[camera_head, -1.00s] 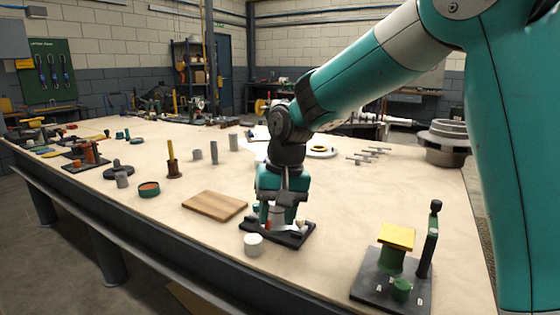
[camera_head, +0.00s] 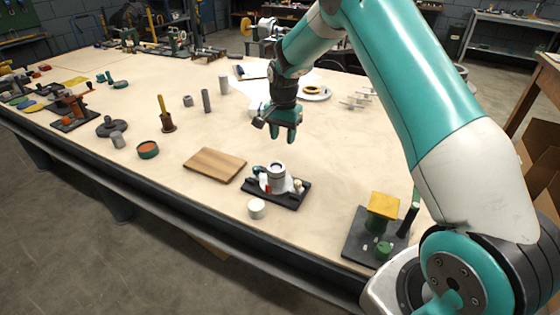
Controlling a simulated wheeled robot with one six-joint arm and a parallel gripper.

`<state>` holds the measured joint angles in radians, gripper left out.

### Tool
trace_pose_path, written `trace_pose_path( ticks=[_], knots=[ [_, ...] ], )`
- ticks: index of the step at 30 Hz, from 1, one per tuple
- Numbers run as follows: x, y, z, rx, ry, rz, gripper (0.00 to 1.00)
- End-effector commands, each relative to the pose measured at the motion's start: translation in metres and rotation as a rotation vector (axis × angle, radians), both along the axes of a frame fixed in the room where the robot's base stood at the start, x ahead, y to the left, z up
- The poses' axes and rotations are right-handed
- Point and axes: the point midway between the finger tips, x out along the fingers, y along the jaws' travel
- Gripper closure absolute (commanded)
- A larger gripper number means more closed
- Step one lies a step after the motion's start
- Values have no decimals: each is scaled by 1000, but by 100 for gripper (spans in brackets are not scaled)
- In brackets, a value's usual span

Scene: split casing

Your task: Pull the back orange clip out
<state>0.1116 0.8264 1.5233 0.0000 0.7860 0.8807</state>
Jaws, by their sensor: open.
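The split casing (camera_head: 277,174) is a small grey-white round body on a black base plate (camera_head: 288,200) near the table's front edge. A small red-orange piece (camera_head: 266,187) shows at its front left; I cannot tell which clip it is. No orange clip shows on the far side of the casing, which is hidden from this view. A teal part (camera_head: 257,170) sits at the casing's left and a pale knob (camera_head: 298,185) at its right. My gripper (camera_head: 284,136) points down, open and apparently empty, in the air above and beyond the casing.
A wooden board (camera_head: 215,164) lies left of the base plate, and a white cylinder (camera_head: 256,208) stands in front of it. A fixture with a yellow block (camera_head: 383,204) stands to the right. The table (camera_head: 340,150) is clear right of the casing.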

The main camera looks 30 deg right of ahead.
Motion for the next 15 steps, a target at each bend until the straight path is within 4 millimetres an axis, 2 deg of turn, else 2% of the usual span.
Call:
trace_pose_path(
  ticks=[3,9,15],
  knots=[
    [-1,1,-28,1,6,2,57],
    [0,2,-70,1,3,4,57],
    [0,3,-99,0,0,5,57]
  ],
)
